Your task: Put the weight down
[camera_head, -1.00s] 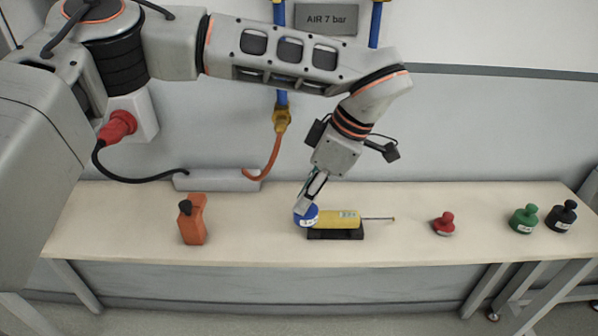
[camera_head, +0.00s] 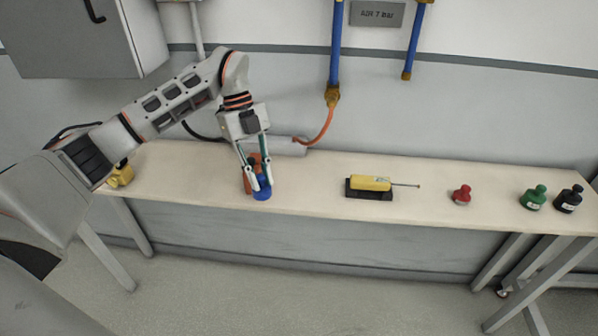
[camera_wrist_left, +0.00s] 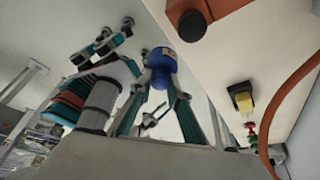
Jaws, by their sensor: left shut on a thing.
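The blue weight (camera_head: 263,193) is between the fingertips of my left gripper (camera_head: 259,183), which is shut on it. I cannot tell whether the weight touches the bench. In the left wrist view the weight (camera_wrist_left: 160,66) hangs between the fingers, seen against the floor beside the bench edge.
The pale bench (camera_head: 310,185) is clear between the orange thing and a yellow tool on a black stand (camera_head: 370,184). Red (camera_head: 461,195), green (camera_head: 534,198) and black (camera_head: 568,199) weights stand further right. A yellow object (camera_head: 120,175) is at the left end.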

